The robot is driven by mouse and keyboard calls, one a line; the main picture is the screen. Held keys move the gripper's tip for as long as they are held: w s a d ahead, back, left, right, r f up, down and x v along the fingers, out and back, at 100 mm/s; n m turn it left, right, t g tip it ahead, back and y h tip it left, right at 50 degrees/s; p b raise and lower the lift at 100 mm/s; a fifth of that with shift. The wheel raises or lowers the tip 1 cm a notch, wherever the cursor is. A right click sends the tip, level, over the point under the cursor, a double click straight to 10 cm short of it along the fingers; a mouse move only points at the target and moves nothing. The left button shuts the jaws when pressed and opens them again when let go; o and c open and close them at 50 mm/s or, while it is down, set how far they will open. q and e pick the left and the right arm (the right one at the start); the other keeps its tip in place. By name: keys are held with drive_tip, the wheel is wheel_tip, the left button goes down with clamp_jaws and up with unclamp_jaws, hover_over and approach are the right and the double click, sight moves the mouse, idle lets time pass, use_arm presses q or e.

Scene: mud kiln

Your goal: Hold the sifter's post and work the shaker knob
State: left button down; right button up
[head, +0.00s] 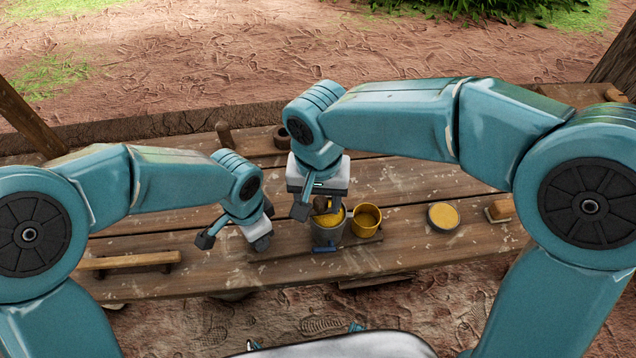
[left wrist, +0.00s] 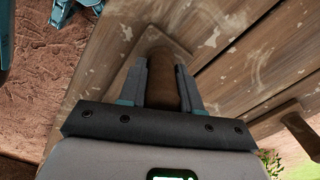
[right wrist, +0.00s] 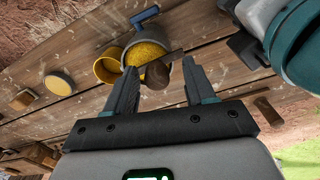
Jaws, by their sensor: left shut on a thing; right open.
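The grey sifter pot (head: 326,232) with yellow grain or powder inside stands on the table, its brown shaker knob (right wrist: 157,75) above the filling. My right gripper (right wrist: 161,66) is open above the pot; the knob shows between its fingertips, nearer one finger, not clamped. The knob also shows in the head view (head: 325,205). My left gripper (left wrist: 161,72) is shut on a brown wooden post (left wrist: 163,85), which in the left wrist view runs up between its fingers. In the head view the left gripper (head: 262,242) is left of the pot and hides the post.
A yellow cup (head: 366,219) stands close to the pot's right. A round dish of yellow powder (head: 443,217) and a wooden-backed block (head: 500,208) lie farther right. A low wooden rail (head: 125,261) is at left. A dark pot (head: 282,137) and wooden peg (head: 224,135) stand at the back.

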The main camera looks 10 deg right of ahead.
sight(320, 202)
wheel_tip(320, 202, up, 11)
idle(0.3)
idle(1.1)
drive_tip(key=f, duration=1.2)
drive_tip(key=shift+d, duration=0.2)
